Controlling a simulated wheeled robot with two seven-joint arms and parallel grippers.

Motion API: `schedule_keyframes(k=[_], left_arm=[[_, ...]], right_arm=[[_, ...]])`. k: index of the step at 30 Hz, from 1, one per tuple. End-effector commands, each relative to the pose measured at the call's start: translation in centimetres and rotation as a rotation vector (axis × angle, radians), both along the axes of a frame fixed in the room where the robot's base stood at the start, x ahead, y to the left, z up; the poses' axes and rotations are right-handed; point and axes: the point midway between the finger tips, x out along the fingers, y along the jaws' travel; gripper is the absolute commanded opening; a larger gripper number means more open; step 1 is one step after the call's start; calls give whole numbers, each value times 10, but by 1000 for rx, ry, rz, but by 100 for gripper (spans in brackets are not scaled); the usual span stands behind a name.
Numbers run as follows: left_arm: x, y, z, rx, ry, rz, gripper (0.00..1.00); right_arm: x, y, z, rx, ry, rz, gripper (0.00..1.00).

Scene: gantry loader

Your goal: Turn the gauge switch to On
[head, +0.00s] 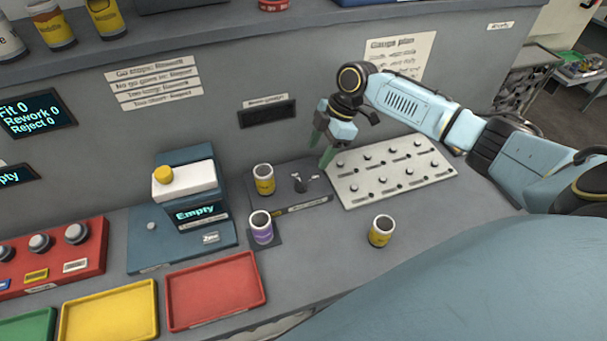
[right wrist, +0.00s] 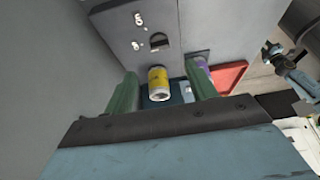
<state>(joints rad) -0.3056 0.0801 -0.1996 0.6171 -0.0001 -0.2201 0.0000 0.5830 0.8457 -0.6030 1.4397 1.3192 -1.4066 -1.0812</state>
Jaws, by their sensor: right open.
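I cannot tell for sure which control is the gauge switch. A blue machine (head: 150,246) has a lit display reading "Empty", a yellow knob (head: 163,175) on its white top and a small pale knob (head: 151,226) on its front left. My right gripper (head: 321,148) is open and empty, above the back edge of the bench, right of the machine and near a dark plate with metal prongs (head: 300,183). Its green fingers (right wrist: 163,70) frame a yellow can in the right wrist view. My left gripper (right wrist: 270,50) seems to show small there; its jaws are unclear.
A pale board with rows of knobs (head: 350,190) lies right of the prongs. Red (head: 262,262) and yellow (head: 150,290) trays lie in front.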

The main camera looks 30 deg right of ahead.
Motion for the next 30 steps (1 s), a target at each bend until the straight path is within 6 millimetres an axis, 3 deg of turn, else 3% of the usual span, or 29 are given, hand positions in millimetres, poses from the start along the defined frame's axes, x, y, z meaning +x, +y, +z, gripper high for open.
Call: schedule_keyframes(k=[6, 13, 18, 27, 30], left_arm=[[-2, 0, 3, 1, 3, -1, 36], [5, 0, 4, 0, -6, -1, 36], [8, -1, 4, -1, -12, -1, 36], [8, -1, 4, -1, -12, -1, 36], [8, -1, 4, -1, -12, -1, 36]], right_arm=[[4, 20, -45, 2, 4, 0, 56], [8, 33, -80, 1, 2, -2, 56], [9, 38, -91, 0, 0, -1, 56], [9, 38, -93, -1, 0, -1, 56], [9, 38, -93, -1, 0, -1, 45]])
